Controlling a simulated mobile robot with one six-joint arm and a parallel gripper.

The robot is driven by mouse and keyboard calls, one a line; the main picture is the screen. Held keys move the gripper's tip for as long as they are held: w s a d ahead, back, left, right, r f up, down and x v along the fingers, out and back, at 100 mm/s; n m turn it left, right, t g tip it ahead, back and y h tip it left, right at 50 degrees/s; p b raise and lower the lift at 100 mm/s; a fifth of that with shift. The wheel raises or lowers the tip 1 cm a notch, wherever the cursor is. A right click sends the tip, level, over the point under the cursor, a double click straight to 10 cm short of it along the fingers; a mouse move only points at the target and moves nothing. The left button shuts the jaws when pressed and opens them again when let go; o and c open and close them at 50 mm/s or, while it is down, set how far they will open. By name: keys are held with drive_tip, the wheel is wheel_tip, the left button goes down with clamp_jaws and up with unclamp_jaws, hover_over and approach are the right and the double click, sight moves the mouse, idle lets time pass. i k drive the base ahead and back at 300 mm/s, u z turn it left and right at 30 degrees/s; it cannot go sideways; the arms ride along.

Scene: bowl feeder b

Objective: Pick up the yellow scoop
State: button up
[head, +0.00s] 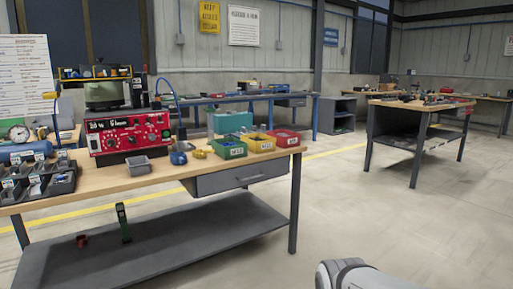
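A small yellow object (201,154) lies on the wooden top of the near workbench (130,187); it looks like the yellow scoop, though it is too small to make out its shape fully. It lies between a small blue item (179,157) on its left and a green bin marked M12 (231,148) on its right. My gripper is not in view. Only a pale rounded part of my own arm shows at the bottom edge, well to the right of the bench and apart from it.
A red control box (128,135), a grey open bin (138,166), a yellow bin (258,143) and a red bin (285,138) stand on the near bench. A drawer hangs under its right part. Open floor (370,220) lies between it and another bench (422,107).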

sight(205, 152)
drive_tip(key=u, duration=0.05)
drive_tip(key=i, duration=1)
drive_tip(key=z, duration=0.05)
